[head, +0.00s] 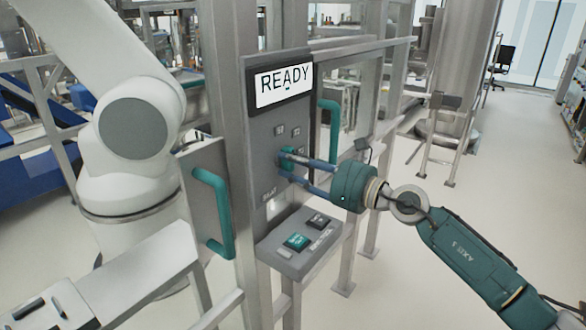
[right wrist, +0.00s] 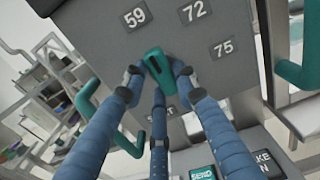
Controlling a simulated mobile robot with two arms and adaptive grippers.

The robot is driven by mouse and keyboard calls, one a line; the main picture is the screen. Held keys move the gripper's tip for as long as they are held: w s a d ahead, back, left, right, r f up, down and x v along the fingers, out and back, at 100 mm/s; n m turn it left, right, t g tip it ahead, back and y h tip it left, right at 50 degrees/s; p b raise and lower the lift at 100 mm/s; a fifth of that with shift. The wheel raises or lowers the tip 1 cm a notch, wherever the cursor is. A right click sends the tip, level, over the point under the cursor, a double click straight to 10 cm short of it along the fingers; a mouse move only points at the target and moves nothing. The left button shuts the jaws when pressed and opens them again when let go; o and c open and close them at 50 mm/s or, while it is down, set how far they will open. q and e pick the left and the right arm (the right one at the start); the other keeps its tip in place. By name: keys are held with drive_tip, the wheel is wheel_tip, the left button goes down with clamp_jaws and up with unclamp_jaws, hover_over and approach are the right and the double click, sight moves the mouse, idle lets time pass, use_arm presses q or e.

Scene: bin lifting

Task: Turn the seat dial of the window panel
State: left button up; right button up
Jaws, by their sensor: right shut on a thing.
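The window panel (head: 262,120) is a grey upright box with a white screen (head: 284,84) reading "READY". Its teal seat dial (head: 287,156) is partly hidden by my fingers in the head view. My right gripper (head: 285,166) comes from the right and is shut on the dial. In the right wrist view, the blue fingers (right wrist: 157,78) close around the teal dial (right wrist: 157,64), whose dark-marked ridge is tilted. Labels 59, 72 and 75 (right wrist: 224,48) surround it; lettering below is partly covered. My left gripper is not in view.
Below the dial, a sloped shelf (head: 286,258) carries a teal button (head: 297,241) and a dark button (head: 318,220). Teal handles stand left (head: 215,205) and right (head: 329,122) of the panel. Metal posts and rails frame it. Open floor lies to the right.

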drive_tip(key=shift+f, duration=0.1)
drive_tip(key=o, duration=1.2)
drive_tip(key=shift+c, duration=0.2)
drive_tip(key=shift+d, duration=0.1)
drive_tip(key=v, duration=1.2)
